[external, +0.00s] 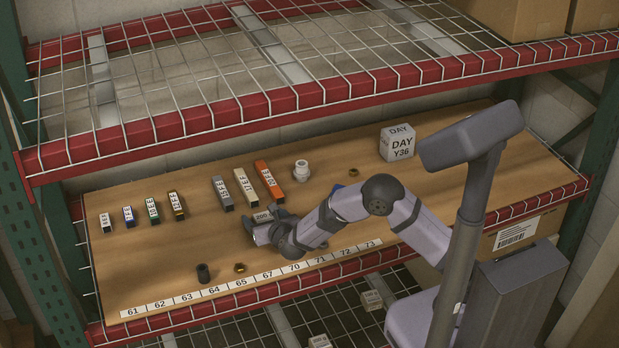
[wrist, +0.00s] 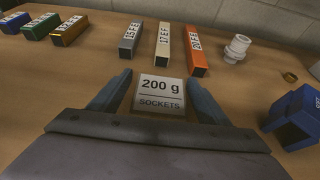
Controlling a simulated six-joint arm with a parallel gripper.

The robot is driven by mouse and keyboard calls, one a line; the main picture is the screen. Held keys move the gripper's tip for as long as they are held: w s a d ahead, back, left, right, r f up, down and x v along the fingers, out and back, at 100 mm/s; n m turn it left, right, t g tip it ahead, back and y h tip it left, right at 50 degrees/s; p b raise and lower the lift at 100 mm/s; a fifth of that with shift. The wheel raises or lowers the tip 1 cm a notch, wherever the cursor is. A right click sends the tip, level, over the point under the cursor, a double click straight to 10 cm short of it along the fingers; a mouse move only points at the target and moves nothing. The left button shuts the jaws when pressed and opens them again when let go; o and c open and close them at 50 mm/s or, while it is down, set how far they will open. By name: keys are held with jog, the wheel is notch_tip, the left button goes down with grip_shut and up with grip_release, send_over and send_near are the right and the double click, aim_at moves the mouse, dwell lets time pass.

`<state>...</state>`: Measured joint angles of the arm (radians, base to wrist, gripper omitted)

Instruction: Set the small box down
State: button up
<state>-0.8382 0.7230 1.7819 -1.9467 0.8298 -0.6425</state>
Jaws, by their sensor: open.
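The small box (wrist: 160,94) is pale, with "200 g SOCKETS" on its top face. In the wrist view it is between the two fingers of my gripper (wrist: 160,84), which are apart with a narrow gap on each side. In the external view the small box (external: 262,217) is at my gripper (external: 264,227), low over the wooden shelf board (external: 330,205), behind the number strip. It looks level and seems to rest on the board, but my gripper hides its lower part.
Coloured bars stand behind, including a grey (external: 222,193), a cream (external: 246,188) and an orange one (external: 270,180). A white fitting (external: 301,171), a blue part (wrist: 293,118), a black cylinder (external: 203,273) and a brass nut (external: 239,268) are nearby. A red-edged wire shelf (external: 310,92) hangs above.

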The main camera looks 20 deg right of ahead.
jog(key=v, duration=1)
jog(key=shift+s+r, duration=0.15)
jog(key=shift+d, duration=0.15)
